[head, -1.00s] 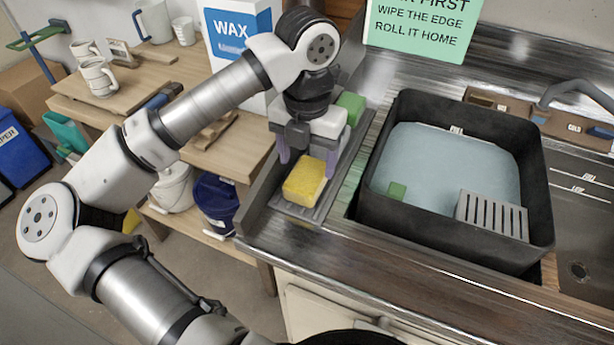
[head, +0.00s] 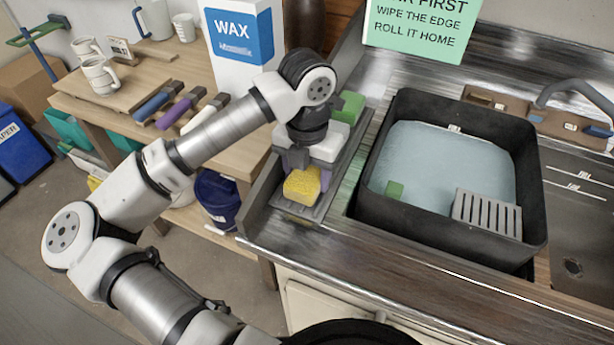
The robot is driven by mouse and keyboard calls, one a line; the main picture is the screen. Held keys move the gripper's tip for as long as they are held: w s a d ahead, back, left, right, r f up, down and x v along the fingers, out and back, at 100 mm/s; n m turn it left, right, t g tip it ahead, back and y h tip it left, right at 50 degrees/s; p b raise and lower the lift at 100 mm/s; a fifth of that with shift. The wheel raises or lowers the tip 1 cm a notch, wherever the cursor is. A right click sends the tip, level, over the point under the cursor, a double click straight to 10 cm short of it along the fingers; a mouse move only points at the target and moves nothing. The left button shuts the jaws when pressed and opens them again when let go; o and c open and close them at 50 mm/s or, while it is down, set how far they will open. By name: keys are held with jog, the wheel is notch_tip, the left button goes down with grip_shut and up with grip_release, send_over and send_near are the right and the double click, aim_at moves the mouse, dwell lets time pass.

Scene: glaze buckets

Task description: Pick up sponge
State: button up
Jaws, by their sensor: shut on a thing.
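The yellow sponge (head: 301,186) is in the head view, over the grey tray (head: 292,209) at the left end of the metal counter. My gripper (head: 303,172) points down at it from above, with purple fingers on either side. The fingers are shut on the sponge, and its near part sticks out toward the camera, slightly tilted. The far part of the sponge is hidden by the gripper. I cannot tell whether the sponge still touches the tray.
A green block (head: 348,106) sits behind my gripper in the tray. A wooden shelf with mugs and a WAX box (head: 240,40) is left.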

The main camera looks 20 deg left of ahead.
aim_at(307, 172)
notch_tip(307, 172, up, 20)
jog(key=b, duration=0.2)
jog(key=shift+b, duration=0.35)
